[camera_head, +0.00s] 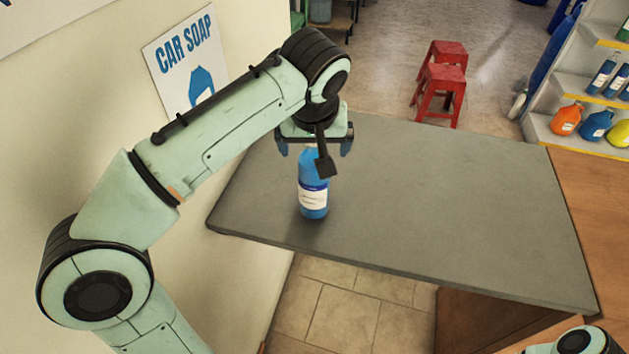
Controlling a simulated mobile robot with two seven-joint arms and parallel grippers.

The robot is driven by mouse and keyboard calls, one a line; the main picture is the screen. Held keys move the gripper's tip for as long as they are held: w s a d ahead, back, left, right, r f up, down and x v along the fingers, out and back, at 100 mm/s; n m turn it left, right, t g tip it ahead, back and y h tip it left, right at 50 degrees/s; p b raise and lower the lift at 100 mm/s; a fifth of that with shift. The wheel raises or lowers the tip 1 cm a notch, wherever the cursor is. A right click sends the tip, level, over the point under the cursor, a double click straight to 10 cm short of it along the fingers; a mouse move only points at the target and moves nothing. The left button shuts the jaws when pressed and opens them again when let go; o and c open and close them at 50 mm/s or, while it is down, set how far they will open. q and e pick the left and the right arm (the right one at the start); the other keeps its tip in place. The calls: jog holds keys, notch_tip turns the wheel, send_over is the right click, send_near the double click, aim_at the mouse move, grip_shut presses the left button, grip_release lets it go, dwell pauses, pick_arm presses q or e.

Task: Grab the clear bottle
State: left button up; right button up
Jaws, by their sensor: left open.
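A bottle (313,198) with blue contents and a white and dark blue label stands upright on the grey counter (430,210), near its left end. My left gripper (315,148) is open above the bottle, its two fingers apart on either side of the bottle's top. A dark part of my wrist hides some of the bottle's upper right side. I cannot tell whether the fingers touch the bottle. My right gripper is not in view; only a piece of my right arm shows at the bottom right corner.
The counter is bare to the right of the bottle. A wall with a CAR SOAP poster (186,62) stands at the left. Red stools (440,85) stand on the floor behind. A shelf (585,88) with several bottles and jugs is at the right.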

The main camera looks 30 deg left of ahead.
pick_arm(q)
jog(key=x, duration=0.2)
jog(key=shift+w+f, duration=0.1)
jog(key=shift+f, duration=0.15)
grip_shut()
jog(key=shift+r, duration=0.1)
jog(key=shift+r, duration=0.15)
